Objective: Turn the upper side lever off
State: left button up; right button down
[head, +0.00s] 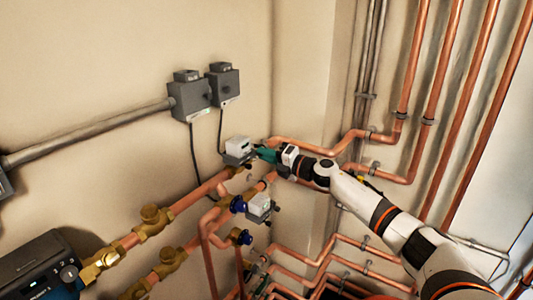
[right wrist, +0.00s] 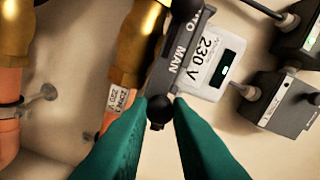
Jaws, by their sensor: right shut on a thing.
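The upper valve actuator (head: 238,147), a white and grey box, sits on the copper pipework near the middle of the head view. In the right wrist view the actuator (right wrist: 213,67) shows "230 V" on its white face and "MAN" on its grey side. A small black lever knob (right wrist: 157,111) sticks out at the grey side's lower end. My right gripper (head: 259,153) reaches the actuator from the right. In the right wrist view its green fingers (right wrist: 160,112) are closed around the black knob, one on each side. My left gripper is not in view.
A second white actuator (head: 260,207) sits just below. Brass valves (head: 153,220) and copper pipes run to the lower left. Two grey boxes (head: 190,97) hang on the wall above, with cables running down. Vertical copper pipes (head: 444,65) stand at the right.

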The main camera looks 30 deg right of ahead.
dwell(0.4)
jog(key=c, duration=1.3)
grip_release()
jog(key=shift+s, duration=0.1)
jog(key=shift+b+v, duration=3)
jog(key=shift+v, duration=3)
